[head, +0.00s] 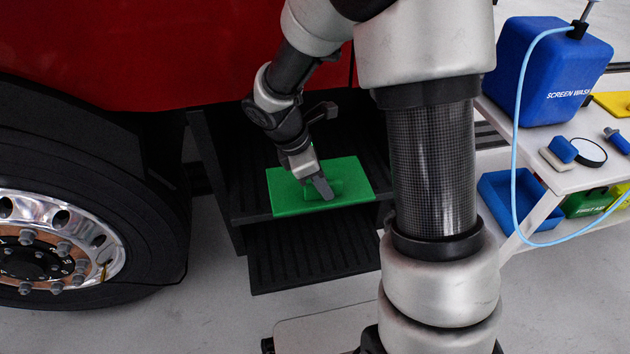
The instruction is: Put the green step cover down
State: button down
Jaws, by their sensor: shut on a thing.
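The green step cover (283,199) is a flat green plate with a raised green grip part near its middle. It is at the upper of the dark truck steps (312,256), and looks roughly level. I cannot tell whether it touches the step or is held slightly above it. My gripper (321,189) comes down from above and is shut on the cover's grip part. The gripper hides part of the grip.
A truck wheel (40,245) with a chrome rim is at the left, under the red body (180,50). At the right stands a white cart (540,185) with a blue screen wash container (553,75), its light blue hose, a blue bin (500,195) and a green first aid box (588,203).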

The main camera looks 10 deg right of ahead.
jog(key=w, duration=0.8)
jog(key=shift+f+b, duration=0.1)
jog(key=shift+b, duration=0.3)
jog(key=shift+s+f, duration=0.15)
jog(key=shift+f, duration=0.55)
notch_tip(320, 180, down, 6)
jog(key=b, duration=0.2)
jog(key=shift+r+b, duration=0.15)
jog(key=shift+b, duration=0.25)
jog(key=shift+w+r, duration=0.15)
jog(key=shift+w, duration=0.05)
jog(key=c, duration=1.8)
grip_release()
jog(key=shift+o, duration=0.2)
